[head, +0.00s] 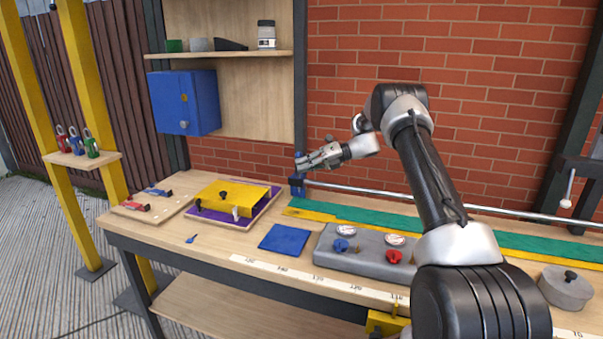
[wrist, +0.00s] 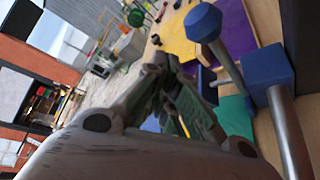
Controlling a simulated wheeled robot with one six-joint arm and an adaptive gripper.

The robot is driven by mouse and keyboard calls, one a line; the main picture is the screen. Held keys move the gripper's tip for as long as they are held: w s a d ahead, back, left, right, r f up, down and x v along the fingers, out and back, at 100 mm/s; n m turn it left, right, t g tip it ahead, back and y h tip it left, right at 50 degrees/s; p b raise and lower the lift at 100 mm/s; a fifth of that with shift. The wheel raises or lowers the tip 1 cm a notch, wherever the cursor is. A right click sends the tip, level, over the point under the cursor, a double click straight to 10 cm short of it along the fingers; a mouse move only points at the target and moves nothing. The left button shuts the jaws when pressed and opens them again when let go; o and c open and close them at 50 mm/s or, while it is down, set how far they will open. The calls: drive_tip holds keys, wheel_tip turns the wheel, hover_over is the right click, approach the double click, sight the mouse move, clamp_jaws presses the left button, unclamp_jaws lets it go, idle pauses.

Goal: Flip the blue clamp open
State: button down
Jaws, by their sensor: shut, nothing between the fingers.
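A blue clamp block (head: 297,186) stands at the left end of a metal rail at the back of the bench. In the wrist view the blue block (wrist: 266,80) and a grey lever with a blue knob (wrist: 204,22) are close on the right. My gripper (head: 301,163) is shut and empty, just above the block and beside the knob. Its fingertips (wrist: 158,66) are left of the lever in the wrist view; I cannot tell whether they touch it. A smaller blue-handled clamp (head: 157,192) lies on a board at the left, by a red-handled one (head: 134,207).
A yellow plate (head: 230,198) on a purple board is left of my gripper. A blue square (head: 284,238) and a grey gauge box (head: 330,258) are in front. A metal rail (head: 450,204) and green strip (head: 400,217) run right. A blue cabinet (head: 184,101) hangs behind.

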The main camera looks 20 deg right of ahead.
drive_tip(key=shift+w+d+r, duration=0.2)
drive_tip(key=shift+w+d, duration=0.2)
drive_tip(key=shift+w, duration=0.15)
drive_tip(key=shift+w+d+r, duration=0.2)
drive_tip(key=shift+w+d, duration=0.15)
drive_tip(key=shift+w, duration=0.15)
drive_tip(key=shift+w+d+r, duration=0.15)
drive_tip(key=v, duration=1.1)
drive_tip(key=shift+d, duration=0.35)
drive_tip(key=shift+s, duration=0.25)
